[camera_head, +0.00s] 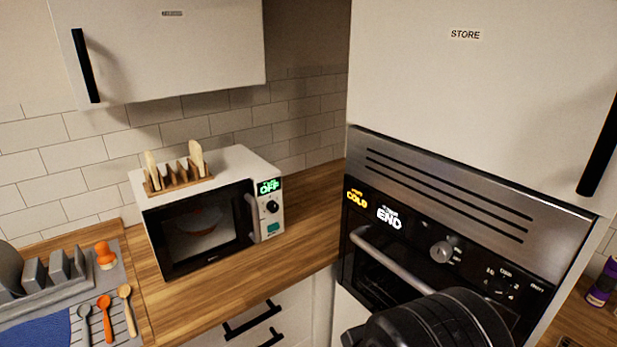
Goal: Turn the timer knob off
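The built-in oven's control panel (415,235) is in the right half of the view, with lit words reading COLD and END. A silver round knob (441,251) sits in the middle of the panel. A darker knob (498,286) with small white marks around it sits further right. I cannot read which of them is the timer knob, nor its exact setting. A black rounded part of my arm covers the lower front of the oven. No gripper fingers show.
The oven's bar handle (392,262) runs below the panel. A microwave (205,225) with a lit OFF display and its own knob (272,207) stands on the wooden counter (315,205). A toast rack (178,180) is on top. A STORE cupboard (470,90) hangs above the oven.

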